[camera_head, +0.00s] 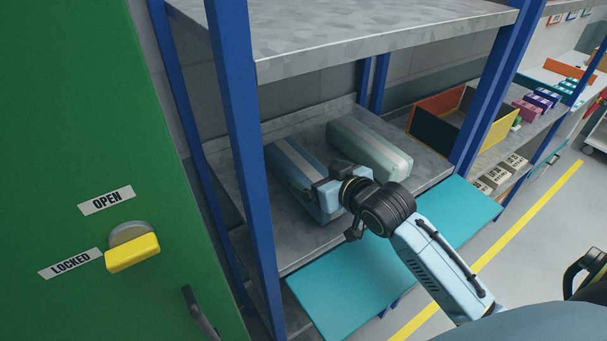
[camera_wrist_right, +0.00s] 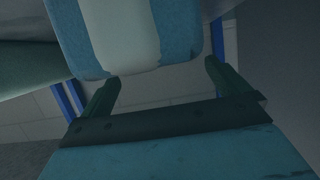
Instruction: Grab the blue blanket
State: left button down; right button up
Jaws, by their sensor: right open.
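The blue blanket (camera_head: 287,157) is a folded blue bundle with a pale stripe, lying on the grey middle shelf. My right gripper (camera_head: 310,187) is over the near end of the blue blanket, partly hiding it. In the right wrist view the end of the blue blanket (camera_wrist_right: 125,35) fills the top, just beyond the fingertips. The right gripper (camera_wrist_right: 162,72) is open there, with a finger to either side and nothing seen between them. Whether a finger touches the blanket, I cannot tell. My left gripper is not in view.
A pale green bundle (camera_head: 369,149) lies right of the blue one. Blue posts (camera_head: 240,130) and an upper shelf (camera_head: 380,35) frame the opening. A teal panel (camera_head: 335,290) sits at the front. A yellow-edged box (camera_head: 452,122) stands right; a green door (camera_head: 80,120) is left.

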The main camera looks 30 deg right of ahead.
aim_at(304, 166)
jog(key=x, duration=0.2)
jog(key=p+x, duration=0.1)
jog(key=x, duration=0.1)
jog(key=shift+d, duration=0.25)
jog(key=shift+w+f, duration=0.2)
jog(key=shift+w, duration=0.25)
jog(key=shift+c, duration=0.4)
jog(key=c, duration=1.2)
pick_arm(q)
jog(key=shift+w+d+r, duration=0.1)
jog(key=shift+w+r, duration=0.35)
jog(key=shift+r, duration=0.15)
pick_arm(e)
jog(key=shift+r, duration=0.1)
